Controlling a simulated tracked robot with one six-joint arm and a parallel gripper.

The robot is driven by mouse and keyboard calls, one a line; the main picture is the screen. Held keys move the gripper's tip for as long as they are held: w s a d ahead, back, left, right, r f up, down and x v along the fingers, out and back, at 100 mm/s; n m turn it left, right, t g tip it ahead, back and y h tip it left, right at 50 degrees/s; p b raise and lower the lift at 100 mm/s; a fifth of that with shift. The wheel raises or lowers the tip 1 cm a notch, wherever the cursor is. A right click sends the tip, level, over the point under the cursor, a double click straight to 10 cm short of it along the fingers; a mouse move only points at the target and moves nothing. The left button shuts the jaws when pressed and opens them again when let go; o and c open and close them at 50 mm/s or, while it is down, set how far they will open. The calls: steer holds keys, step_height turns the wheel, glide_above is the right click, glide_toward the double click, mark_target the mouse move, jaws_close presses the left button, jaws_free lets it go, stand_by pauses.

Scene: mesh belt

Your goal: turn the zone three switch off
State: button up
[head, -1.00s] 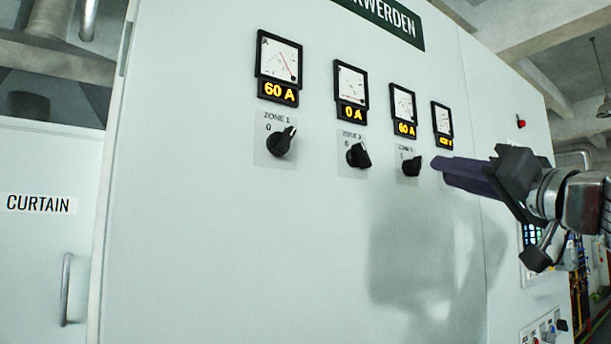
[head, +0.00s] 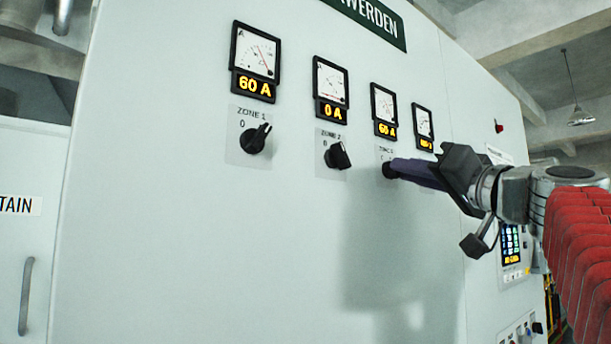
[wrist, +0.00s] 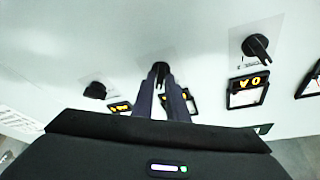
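The zone three switch (head: 389,170) is a black rotary knob on the pale cabinet, third from the left, below a meter reading 60 A (head: 385,129). My gripper (head: 393,168) reaches it from the right, its fingertips overlapping the knob and hiding much of it. In the wrist view the two dark fingers of my gripper (wrist: 160,76) stand apart with a gap between them, and the zone three switch (wrist: 160,67) shows at their tips. I cannot tell whether the fingers press on it. Its pointer direction is hidden.
The zone 1 switch (head: 255,139) is under a 60 A display, and the zone 2 switch (head: 338,155) under a 0 A display. A fourth meter (head: 423,127) and a red lamp (head: 499,127) are to the right. The panel below the switches is clear.

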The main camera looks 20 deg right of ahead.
jaws_close()
steer(key=shift+d+n, duration=0.1)
steer(key=shift+n, duration=0.5)
steer(key=n+g+y, duration=0.1)
steer(key=n+y, duration=0.1)
steer(key=n, duration=0.3)
steer(key=n+g+y, duration=0.1)
steer(key=n+y, duration=0.2)
steer(key=n, duration=0.2)
steer(key=d+n+g+y, duration=0.1)
steer(key=n+y, duration=0.2)
steer(key=n, duration=0.3)
steer(key=shift+w, duration=0.2)
steer(key=shift+a, duration=0.1)
steer(key=shift+o, duration=2.2)
jaws_free()
steer(key=shift+s, duration=0.1)
